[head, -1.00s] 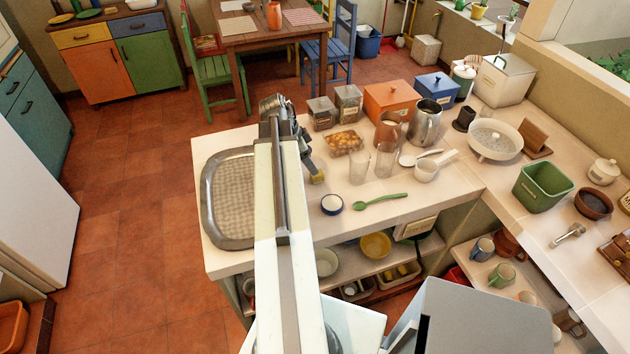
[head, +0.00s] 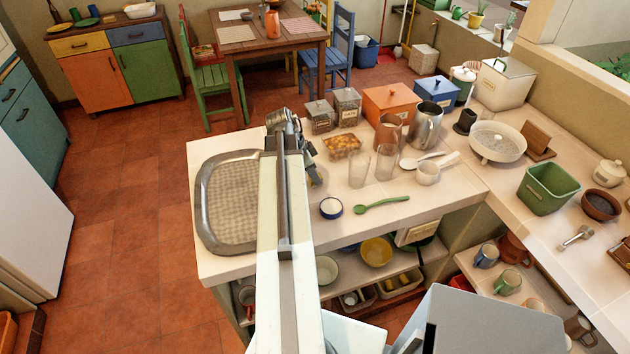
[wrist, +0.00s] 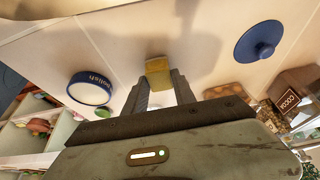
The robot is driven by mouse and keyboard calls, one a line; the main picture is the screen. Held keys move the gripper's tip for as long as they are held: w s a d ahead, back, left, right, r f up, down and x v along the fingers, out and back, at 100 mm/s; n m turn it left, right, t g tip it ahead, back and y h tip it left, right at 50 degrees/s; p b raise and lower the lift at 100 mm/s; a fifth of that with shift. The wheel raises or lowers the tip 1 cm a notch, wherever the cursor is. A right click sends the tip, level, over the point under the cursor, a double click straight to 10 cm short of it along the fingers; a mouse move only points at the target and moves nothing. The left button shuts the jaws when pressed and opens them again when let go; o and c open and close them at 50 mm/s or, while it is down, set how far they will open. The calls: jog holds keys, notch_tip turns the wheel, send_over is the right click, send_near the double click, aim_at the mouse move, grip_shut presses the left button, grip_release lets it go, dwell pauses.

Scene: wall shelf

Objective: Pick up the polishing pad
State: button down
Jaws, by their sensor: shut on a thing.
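The polishing pad appears to be the small yellow block (wrist: 158,72) between my fingertips in the wrist view. My gripper (wrist: 159,84) is shut on it, one grey finger on each side. Whether the pad touches the white worktop is hard to tell. In the head view my gripper (head: 316,178) is over the worktop, right of the drainer tray, and the pad is barely visible there. A blue-rimmed polish tin (wrist: 90,88) stands beside the pad; it also shows in the head view (head: 331,208). A blue knobbed lid (wrist: 262,42) lies on the other side.
The metal-rimmed tray (head: 205,215) lies to the left. A green spoon (head: 382,202) lies right of the tin. Clear glasses (head: 359,166), a brown snack box (head: 342,146) and jars stand behind. The worktop's front edge is close.

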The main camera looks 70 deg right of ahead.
notch_tip(320, 180, up, 10)
jog(key=p, duration=1)
